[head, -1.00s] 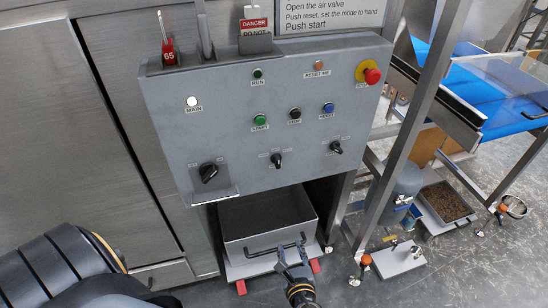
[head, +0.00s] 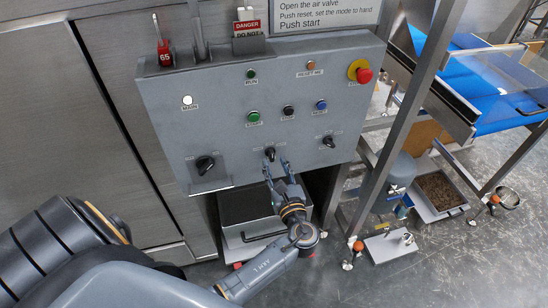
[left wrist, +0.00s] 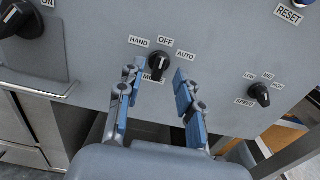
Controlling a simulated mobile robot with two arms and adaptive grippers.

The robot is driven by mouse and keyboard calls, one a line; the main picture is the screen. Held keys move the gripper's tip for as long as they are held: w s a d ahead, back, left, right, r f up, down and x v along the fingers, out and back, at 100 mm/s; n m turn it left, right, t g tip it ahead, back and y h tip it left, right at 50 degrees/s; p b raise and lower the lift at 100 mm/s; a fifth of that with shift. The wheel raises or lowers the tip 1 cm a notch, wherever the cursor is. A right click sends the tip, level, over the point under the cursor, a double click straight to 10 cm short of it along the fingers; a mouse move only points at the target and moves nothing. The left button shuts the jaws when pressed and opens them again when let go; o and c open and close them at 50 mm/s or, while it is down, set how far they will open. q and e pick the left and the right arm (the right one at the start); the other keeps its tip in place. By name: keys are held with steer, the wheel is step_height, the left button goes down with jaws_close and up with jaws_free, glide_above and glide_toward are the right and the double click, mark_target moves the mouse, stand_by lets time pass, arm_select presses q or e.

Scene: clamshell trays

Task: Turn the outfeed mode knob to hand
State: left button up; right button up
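The mode knob (head: 270,154) is a small black rotary knob low in the middle of the grey control panel (head: 220,125). In the left wrist view the knob (left wrist: 159,66) sits among the labels HAND, OFF and AUTO, and its pointer looks roughly upward towards OFF. A label below it is partly covered. My left gripper (head: 277,167) is just below the knob in the head view. In the left wrist view the blue-padded fingers of my left gripper (left wrist: 156,82) are open, spread left and right of the knob with gaps. My right gripper is out of view.
A speed knob (left wrist: 260,94) is to the right and a larger black switch (head: 205,164) to the left. Several buttons and a red emergency stop (head: 363,75) are above. A grey bin (head: 245,205) stands below the panel, and a metal frame post (head: 400,140) to the right.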

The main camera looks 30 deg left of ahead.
arm_select(q)
steer(key=shift+x, duration=1.05)
jaws_close()
